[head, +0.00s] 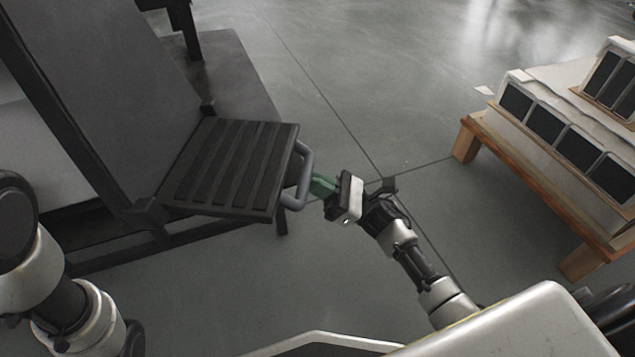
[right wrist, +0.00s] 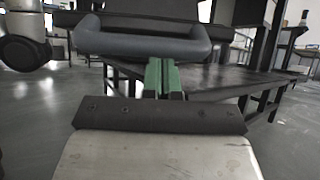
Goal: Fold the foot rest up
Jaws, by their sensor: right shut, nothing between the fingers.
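The foot rest (head: 228,165) is a dark ribbed plate that sticks out from the dark upright panel of a larger frame (head: 110,75). It looks roughly level, folded out. A grey loop handle (head: 305,172) is on its free edge; the handle also spans the upper part of the right wrist view (right wrist: 142,40). My right gripper (head: 322,187), with green fingers, is just right of the handle in the head view. Its fingers (right wrist: 162,75) are shut together with nothing between them, and their tips are close to the handle. Whether they touch it I cannot tell. My left gripper is not in view.
A wooden pallet (head: 530,165) with white and dark boxed goods (head: 565,140) stands on the right. The grey floor (head: 400,70) between the pallet and the foot rest is clear. Dark frame bars (head: 120,255) run low on the left.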

